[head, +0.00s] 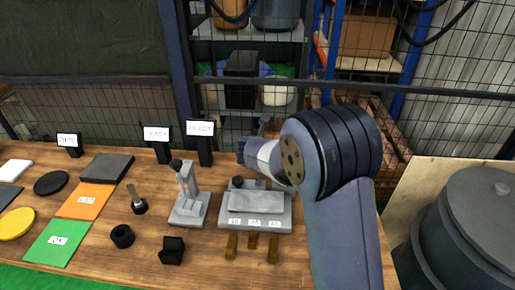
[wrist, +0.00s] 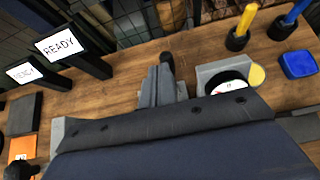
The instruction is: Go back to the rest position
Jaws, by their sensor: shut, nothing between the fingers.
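My gripper (wrist: 158,76) is shut and empty. In the wrist view its grey fingers stand close together above the dark gripper body, over the wooden bench. In the head view my arm reaches in from the lower right, and its wrist hangs over the back of the grey fixture block (head: 240,222). The fingers are not clear in that view. The block carries several white number tags, and brass pieces (head: 253,241) lie in front of it. A grey stand with a black top (head: 187,196) is left of the block, apart from my wrist.
The bench (head: 105,262) also holds orange (head: 86,203) and green (head: 57,243) plates. Labelled posts (head: 199,143) stand along its back, before a mesh fence. In the wrist view, a white dial (wrist: 229,87) and a blue container (wrist: 298,65) lie right. A grey drum (head: 470,225) stands right.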

